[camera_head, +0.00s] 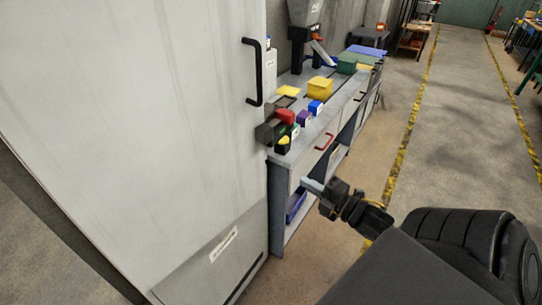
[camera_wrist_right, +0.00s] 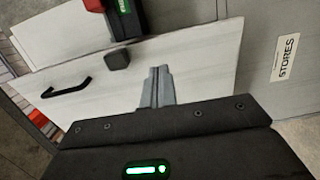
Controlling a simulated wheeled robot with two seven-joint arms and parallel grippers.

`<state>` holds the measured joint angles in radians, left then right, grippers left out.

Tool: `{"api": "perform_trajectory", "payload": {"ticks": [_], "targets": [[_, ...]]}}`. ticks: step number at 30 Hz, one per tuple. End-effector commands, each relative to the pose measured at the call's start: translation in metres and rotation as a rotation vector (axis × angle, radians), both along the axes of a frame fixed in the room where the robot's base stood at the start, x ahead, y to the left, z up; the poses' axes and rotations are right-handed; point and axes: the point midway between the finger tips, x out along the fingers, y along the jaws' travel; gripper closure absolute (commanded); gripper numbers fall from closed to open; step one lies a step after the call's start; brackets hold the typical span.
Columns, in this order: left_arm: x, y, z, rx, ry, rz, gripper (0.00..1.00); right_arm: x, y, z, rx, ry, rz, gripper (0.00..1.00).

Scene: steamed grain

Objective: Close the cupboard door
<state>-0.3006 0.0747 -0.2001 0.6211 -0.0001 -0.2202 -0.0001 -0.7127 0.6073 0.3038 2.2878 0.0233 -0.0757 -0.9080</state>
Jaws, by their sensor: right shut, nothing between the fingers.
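A tall white cupboard door (camera_head: 130,110) fills the left of the head view. A black bar handle (camera_head: 259,72) is near its right edge. I cannot tell how far the door stands open. My right gripper (camera_head: 311,185) is shut and empty, right of the cupboard and in front of the workbench. In the wrist view its fingertips (camera_wrist_right: 157,73) meet in front of a pale panel (camera_wrist_right: 205,62). A dark handle (camera_wrist_right: 66,87) shows on the left of that panel. Contact with the panel cannot be told. My left gripper is not in view.
The workbench (camera_head: 338,98) beside the cupboard carries several coloured bins and a yellow box (camera_head: 320,86). A red handle (camera_head: 324,141) is on its front, and a blue bin (camera_head: 296,205) sits on its lower shelf. Open floor (camera_head: 440,120) lies to the right.

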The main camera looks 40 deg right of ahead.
Motion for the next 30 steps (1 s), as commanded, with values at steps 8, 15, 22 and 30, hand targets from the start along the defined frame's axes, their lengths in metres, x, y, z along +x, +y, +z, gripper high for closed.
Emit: {"api": "perform_trajectory", "payload": {"ticks": [8,15,22,30], "targets": [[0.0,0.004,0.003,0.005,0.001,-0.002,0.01,0.005,0.004,0.008,-0.011,-0.015,0.01,1.0],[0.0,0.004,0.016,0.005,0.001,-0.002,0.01,0.04,0.008,0.011,-0.009,-0.016,0.009,1.0],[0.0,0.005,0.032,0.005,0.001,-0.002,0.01,0.088,0.014,0.012,-0.008,-0.015,0.007,1.0],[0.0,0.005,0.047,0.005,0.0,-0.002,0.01,0.127,0.02,0.01,-0.007,-0.012,0.008,1.0]]}}
